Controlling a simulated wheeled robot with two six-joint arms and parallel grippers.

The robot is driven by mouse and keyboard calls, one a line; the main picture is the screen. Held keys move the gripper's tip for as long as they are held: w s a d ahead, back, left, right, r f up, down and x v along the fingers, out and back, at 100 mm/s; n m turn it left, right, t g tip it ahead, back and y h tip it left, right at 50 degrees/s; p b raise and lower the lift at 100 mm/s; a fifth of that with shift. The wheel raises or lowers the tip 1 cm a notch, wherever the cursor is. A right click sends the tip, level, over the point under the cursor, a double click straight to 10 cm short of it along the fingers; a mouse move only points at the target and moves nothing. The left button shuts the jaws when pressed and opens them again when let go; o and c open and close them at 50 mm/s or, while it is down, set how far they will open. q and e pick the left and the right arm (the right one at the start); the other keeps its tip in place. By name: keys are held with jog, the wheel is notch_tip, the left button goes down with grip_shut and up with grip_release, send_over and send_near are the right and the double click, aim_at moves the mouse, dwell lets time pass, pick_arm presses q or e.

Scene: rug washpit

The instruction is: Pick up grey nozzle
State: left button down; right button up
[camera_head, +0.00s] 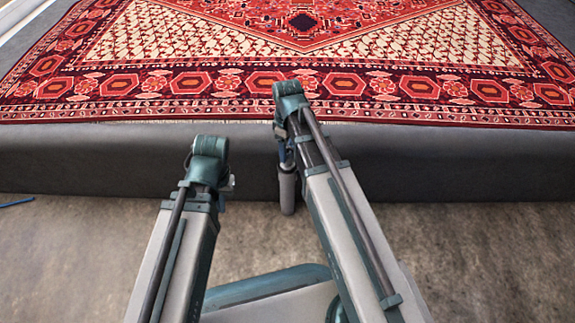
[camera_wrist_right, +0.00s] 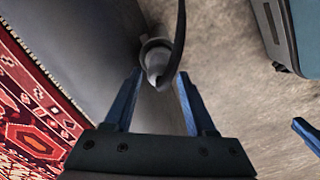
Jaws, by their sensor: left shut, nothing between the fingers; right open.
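The grey nozzle (camera_wrist_right: 157,62) shows in the right wrist view just beyond my right gripper, close to the platform's side. In the head view a grey upright cylinder (camera_head: 288,192), which appears to be the nozzle or its holder, stands below my right gripper (camera_head: 285,155). My right gripper (camera_wrist_right: 160,102) is open, its blue fingers on either side of the line to the nozzle, with no clear contact. A dark curved strip crosses beside the nozzle. My left gripper (camera_head: 222,204) is shut and empty, to the left of the cylinder; its fingers are mostly hidden.
A red patterned rug (camera_head: 345,84) lies on a dark grey platform (camera_head: 100,160) ahead of my arms. The brown floor (camera_head: 480,260) in front of the platform is clear at the right. A thin blue object (camera_head: 16,202) lies on the floor at the far left.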

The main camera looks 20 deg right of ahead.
aim_at(288, 158)
notch_tip(288, 158, down, 4)
jog(key=b, duration=0.3)
jog(key=shift+f, duration=0.1)
grip_shut()
